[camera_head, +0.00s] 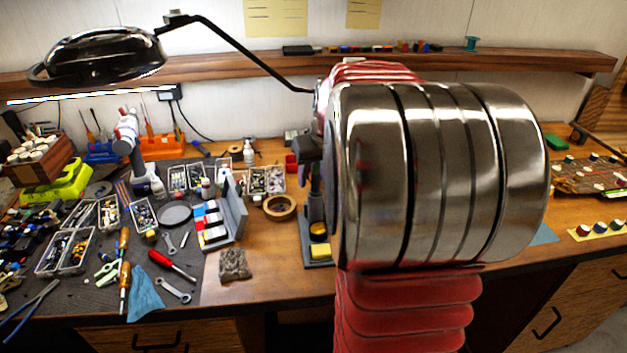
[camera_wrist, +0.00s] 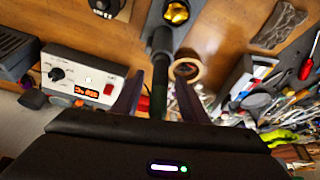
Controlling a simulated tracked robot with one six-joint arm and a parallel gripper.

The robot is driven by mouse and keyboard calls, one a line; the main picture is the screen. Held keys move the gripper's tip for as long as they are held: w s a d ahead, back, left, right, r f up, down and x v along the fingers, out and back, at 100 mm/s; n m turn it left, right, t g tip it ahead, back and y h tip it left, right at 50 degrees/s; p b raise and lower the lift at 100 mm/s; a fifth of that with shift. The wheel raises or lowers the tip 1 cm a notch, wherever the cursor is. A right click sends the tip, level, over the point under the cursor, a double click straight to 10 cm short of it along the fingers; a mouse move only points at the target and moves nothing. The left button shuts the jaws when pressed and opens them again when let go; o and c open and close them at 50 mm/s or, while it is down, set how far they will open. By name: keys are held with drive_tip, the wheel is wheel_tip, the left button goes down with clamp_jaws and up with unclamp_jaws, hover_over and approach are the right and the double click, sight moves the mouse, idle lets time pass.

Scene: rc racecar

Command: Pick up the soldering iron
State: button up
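The soldering iron (camera_wrist: 160,88) shows in the wrist view as a dark, slim handle running up to the dark holder of its stand (camera_wrist: 160,22). My gripper (camera_wrist: 160,78) is open, with one finger on each side of the handle and visible gaps between. In the head view the stand (camera_head: 309,218) is at the bench's front, with a yellow sponge and a brass tip cleaner. My gripper (camera_head: 308,150) is above it, mostly hidden by my own wrist, and the iron is hard to make out there.
A white soldering station (camera_wrist: 88,78) with a red display is left of the gripper in the wrist view. A tape roll (camera_head: 280,207), a grey rack (camera_head: 232,210) and a mesh pad (camera_head: 234,265) are left of the stand. A lamp (camera_head: 105,55) hangs over the crowded left bench.

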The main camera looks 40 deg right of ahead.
idle(0.4)
clamp_jaws()
idle(0.4)
